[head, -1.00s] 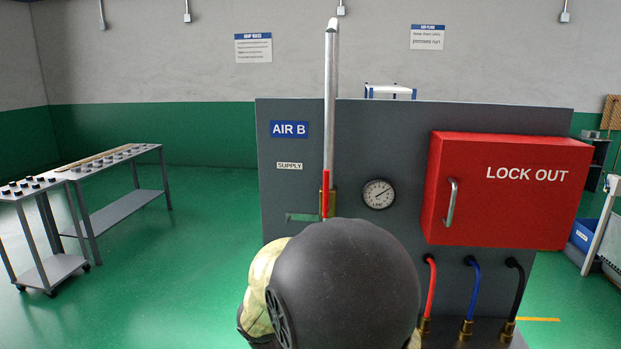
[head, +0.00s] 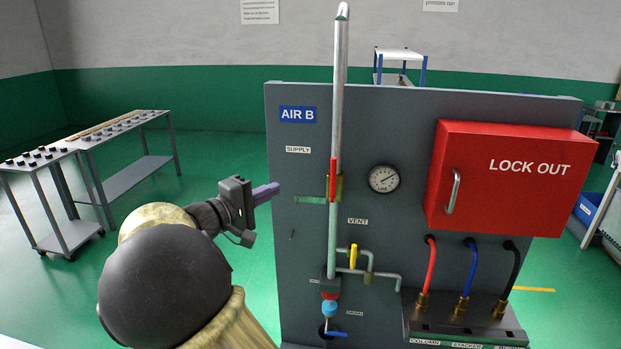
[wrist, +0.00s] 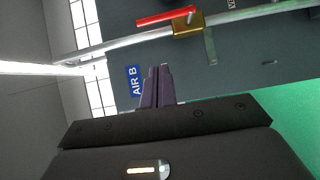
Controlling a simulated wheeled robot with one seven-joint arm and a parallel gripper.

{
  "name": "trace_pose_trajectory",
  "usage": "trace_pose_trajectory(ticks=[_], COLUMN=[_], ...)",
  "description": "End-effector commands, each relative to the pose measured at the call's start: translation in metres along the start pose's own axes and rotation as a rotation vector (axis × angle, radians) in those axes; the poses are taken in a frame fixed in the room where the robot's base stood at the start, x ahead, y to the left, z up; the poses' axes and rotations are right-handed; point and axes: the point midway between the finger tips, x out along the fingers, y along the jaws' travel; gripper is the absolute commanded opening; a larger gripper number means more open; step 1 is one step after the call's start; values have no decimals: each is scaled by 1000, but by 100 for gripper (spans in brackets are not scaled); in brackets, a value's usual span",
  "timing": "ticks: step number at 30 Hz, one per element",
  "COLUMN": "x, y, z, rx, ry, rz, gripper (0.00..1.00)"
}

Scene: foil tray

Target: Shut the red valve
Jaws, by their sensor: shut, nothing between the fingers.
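The red valve handle (head: 333,179) sits on a brass valve body (head: 336,188) on the vertical silver pipe of the grey panel. The handle stands upright, in line with the pipe. In the wrist view the red handle (wrist: 165,18) lies along the pipe, beside the brass body (wrist: 188,25). My gripper (head: 272,190) is to the left of the valve, apart from it, with its purple fingers pointing toward the panel. In the wrist view the fingers (wrist: 158,84) are together with nothing between them.
A yellow lever (head: 353,256) and a blue handle (head: 333,333) are lower on the piping. A gauge (head: 384,179) and a red lock-out box (head: 505,180) are right of the pipe. Benches (head: 120,140) stand at the far left. The floor between is clear.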

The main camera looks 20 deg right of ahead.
Motion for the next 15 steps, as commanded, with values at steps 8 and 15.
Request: trace_pose_trajectory(ticks=[8,15], x=[27,70], y=[3,4], z=[1,1], rx=[-3,-5], ry=[-5,-5], rz=[-1,-1], gripper=[0,0])
